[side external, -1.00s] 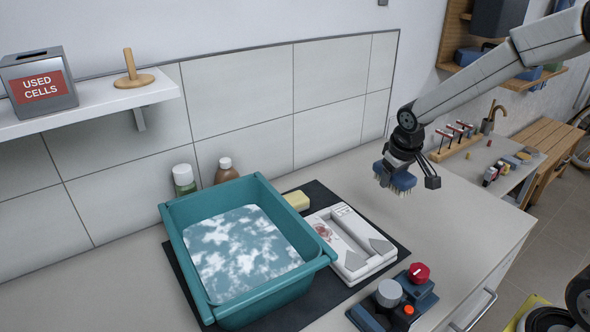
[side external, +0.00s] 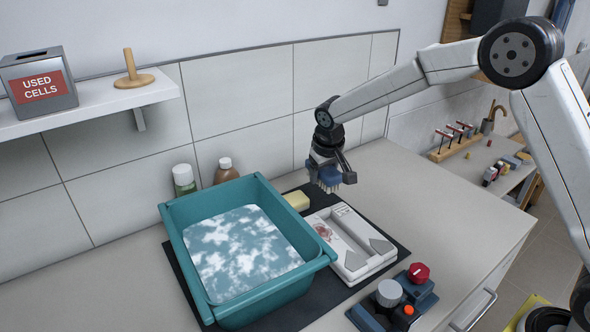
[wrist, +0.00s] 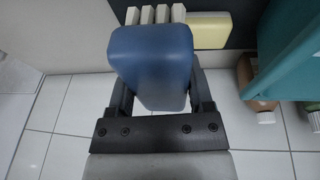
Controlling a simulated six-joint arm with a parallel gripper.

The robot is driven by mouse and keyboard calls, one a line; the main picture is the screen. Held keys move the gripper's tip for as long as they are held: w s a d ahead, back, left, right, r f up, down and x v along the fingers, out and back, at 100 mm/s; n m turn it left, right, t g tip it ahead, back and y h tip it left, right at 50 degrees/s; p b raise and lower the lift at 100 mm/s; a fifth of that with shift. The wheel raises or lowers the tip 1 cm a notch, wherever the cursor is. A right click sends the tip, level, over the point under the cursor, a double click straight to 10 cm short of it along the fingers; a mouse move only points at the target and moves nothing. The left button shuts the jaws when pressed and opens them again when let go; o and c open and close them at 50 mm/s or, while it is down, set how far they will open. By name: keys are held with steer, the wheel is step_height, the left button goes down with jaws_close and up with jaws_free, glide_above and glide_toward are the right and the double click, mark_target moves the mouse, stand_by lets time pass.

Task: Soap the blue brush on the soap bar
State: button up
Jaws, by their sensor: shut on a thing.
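My gripper (wrist: 158,108) is shut on the blue brush (wrist: 152,62), with the pale bristle tufts showing past its edge in the wrist view. In the side view the brush (side external: 326,176) hangs bristles down above the counter, right of and a little above the soap. The yellow soap bar (side external: 297,200) lies on the dark mat behind the white tray. The soap bar also shows in the wrist view (wrist: 209,30), just beyond and right of the brush. The brush and soap look apart.
A teal basin (side external: 178,259) of foamy water stands left of the soap. A white slotted tray (side external: 353,265) is in front of it on the dark mat (side external: 399,252). Two bottles (side external: 184,179) (side external: 226,171) stand by the wall. A device with red knob (side external: 419,272) sits in front.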

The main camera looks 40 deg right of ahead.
steer(key=w+a, duration=0.2)
steer(key=a, duration=0.1)
steer(key=a+f, duration=0.1)
steer(key=shift+w+a, duration=0.4)
steer(key=shift+f, duration=0.1)
steer(key=shift+f, duration=2.85)
steer(key=shift+f, duration=0.4)
steer(key=shift+s+f, duration=0.2)
steer(key=shift+f, duration=0.15)
stand_by(1.0)
steer(key=shift+r, duration=0.1)
step_height(320, 180, up, 7)
steer(key=shift+w+r, duration=0.15)
stand_by(1.0)
